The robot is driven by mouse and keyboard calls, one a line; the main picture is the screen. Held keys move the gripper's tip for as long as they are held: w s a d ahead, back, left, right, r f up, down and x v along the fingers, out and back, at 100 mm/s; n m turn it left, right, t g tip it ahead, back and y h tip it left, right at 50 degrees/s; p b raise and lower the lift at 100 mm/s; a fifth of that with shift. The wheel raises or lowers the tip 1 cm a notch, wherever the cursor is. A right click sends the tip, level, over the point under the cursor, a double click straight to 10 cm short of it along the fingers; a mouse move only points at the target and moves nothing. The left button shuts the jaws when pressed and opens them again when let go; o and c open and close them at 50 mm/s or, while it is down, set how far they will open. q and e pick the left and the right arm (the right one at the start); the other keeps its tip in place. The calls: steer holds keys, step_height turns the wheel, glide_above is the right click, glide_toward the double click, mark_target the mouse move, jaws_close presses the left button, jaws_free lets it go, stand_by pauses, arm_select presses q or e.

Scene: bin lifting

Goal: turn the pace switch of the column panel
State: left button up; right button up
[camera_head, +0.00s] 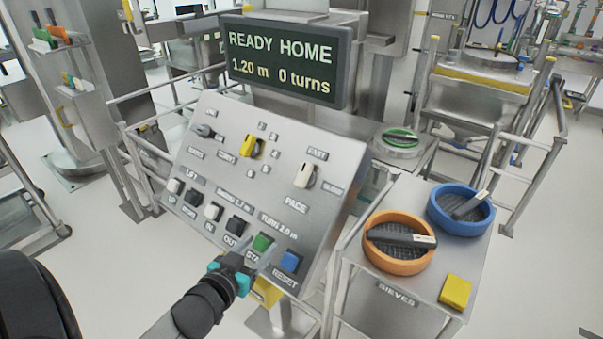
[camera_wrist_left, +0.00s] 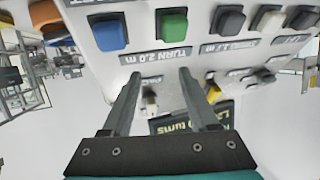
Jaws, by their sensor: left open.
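The pace switch (camera_head: 304,176) is a cream knob on the right of the sloped grey column panel (camera_head: 215,125). The PACE label is below it, FAST above it and SLOW to its right. My left gripper (camera_head: 238,264) is at the panel's lower edge, near the green START button (camera_head: 262,243), below and left of the switch. In the left wrist view, the gripper (camera_wrist_left: 160,74) is open with nothing between its fingers. That view shows the panel upside down, with a pale knob (camera_wrist_left: 150,101), probably the pace switch, beyond the fingers. My right gripper is not in view.
A yellow knob (camera_head: 250,147), a grey knob (camera_head: 204,131) and several push buttons, including blue RESET (camera_head: 290,262), share the panel. A display (camera_head: 285,62) reads READY HOME. A sieve cart (camera_head: 400,290) holding orange and blue sieves stands close on the right.

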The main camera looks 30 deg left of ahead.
mark_target(301, 174)
arm_select(q)
step_height(301, 174, up, 10)
steer(key=w+m+t+h+p, duration=0.1)
steer(key=w+m+t+h, duration=0.1)
steer(key=t+h, duration=0.2)
steer(key=w, duration=0.9)
steer(key=w+d, duration=0.1)
steer(key=w, duration=0.4)
steer(key=shift+w+d, duration=0.1)
steer(key=shift+w, duration=0.15)
jaws_close()
